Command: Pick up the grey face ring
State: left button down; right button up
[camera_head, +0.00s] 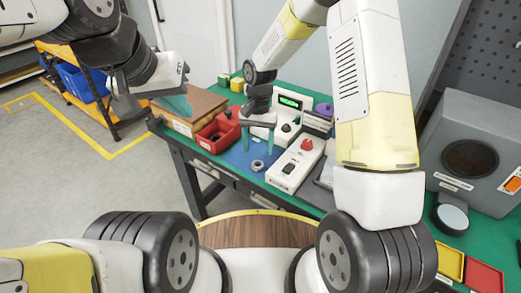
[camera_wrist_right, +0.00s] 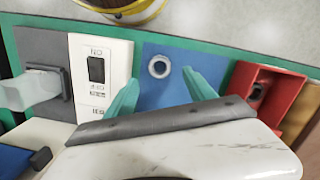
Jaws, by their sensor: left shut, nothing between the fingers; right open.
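The grey face ring (camera_head: 258,165) lies flat on the blue mat (camera_head: 238,158) near the table's front edge. It also shows in the right wrist view (camera_wrist_right: 159,67), with its dark centre hole visible. My right gripper (camera_head: 258,148) is open above the mat, just behind the ring in the head view. In the right wrist view its two green fingertips (camera_wrist_right: 161,80) are spread, with the ring showing beyond the gap between them. Nothing is between the fingers. My left gripper (camera_head: 178,104) is shut and empty, near the brown box at the left of the table.
A red bin (camera_head: 217,134) stands left of the mat. A white control box with a red button (camera_head: 296,165) stands right of it. A device with a green display (camera_head: 291,103) is behind. A brown box (camera_head: 190,107) sits at the table's left end.

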aim_at(258, 161)
jog(key=f, duration=0.6)
jog(key=shift+s+f, duration=0.25)
jog(key=shift+s, duration=0.15)
jog(key=shift+c, duration=0.2)
grip_shut()
